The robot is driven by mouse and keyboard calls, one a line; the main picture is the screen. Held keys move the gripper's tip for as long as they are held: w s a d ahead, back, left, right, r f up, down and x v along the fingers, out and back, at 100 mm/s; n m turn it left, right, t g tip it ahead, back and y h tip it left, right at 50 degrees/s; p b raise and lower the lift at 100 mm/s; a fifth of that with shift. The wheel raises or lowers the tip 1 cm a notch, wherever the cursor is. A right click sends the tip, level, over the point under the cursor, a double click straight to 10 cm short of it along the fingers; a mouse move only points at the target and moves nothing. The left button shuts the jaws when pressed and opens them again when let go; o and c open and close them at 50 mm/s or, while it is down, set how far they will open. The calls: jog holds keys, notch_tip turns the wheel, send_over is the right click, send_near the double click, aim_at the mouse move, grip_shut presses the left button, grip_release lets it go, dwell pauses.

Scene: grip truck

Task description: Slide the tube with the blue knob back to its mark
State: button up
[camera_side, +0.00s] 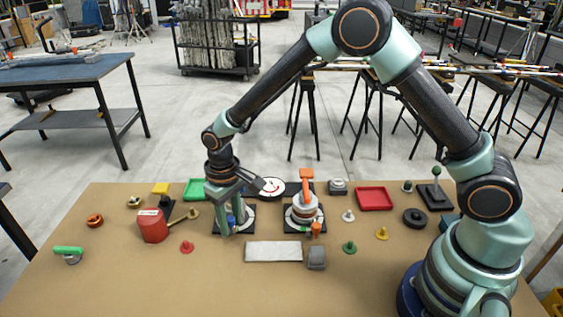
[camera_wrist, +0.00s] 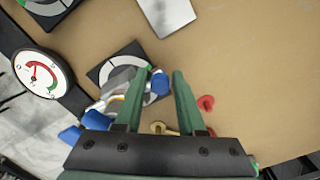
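The device with the blue knob stands on a black square base with a pale disc (camera_wrist: 106,68). In the wrist view its tube (camera_wrist: 122,76) looks grey-white, and a blue knob (camera_wrist: 160,84) shows between my fingers, nearer the left one. Other blue parts (camera_wrist: 96,120) lie left of the left finger. A small green patch shows at the disc's edge; I cannot tell whether it is the mark. My gripper (camera_wrist: 160,72) is open, its two green fingers apart. In the side view my gripper (camera_side: 229,217) is low over this base, largely hiding the blue knob.
A similar base with an orange-handled valve (camera_side: 306,188) stands to the right. A gauge (camera_side: 270,187) is behind. A pale plate (camera_side: 273,251) and grey block (camera_side: 316,257) lie in front. A red can (camera_side: 152,226) and red cone (camera_side: 187,246) are left. The front table is mostly clear.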

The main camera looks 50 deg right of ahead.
grip_shut()
dwell(1.4)
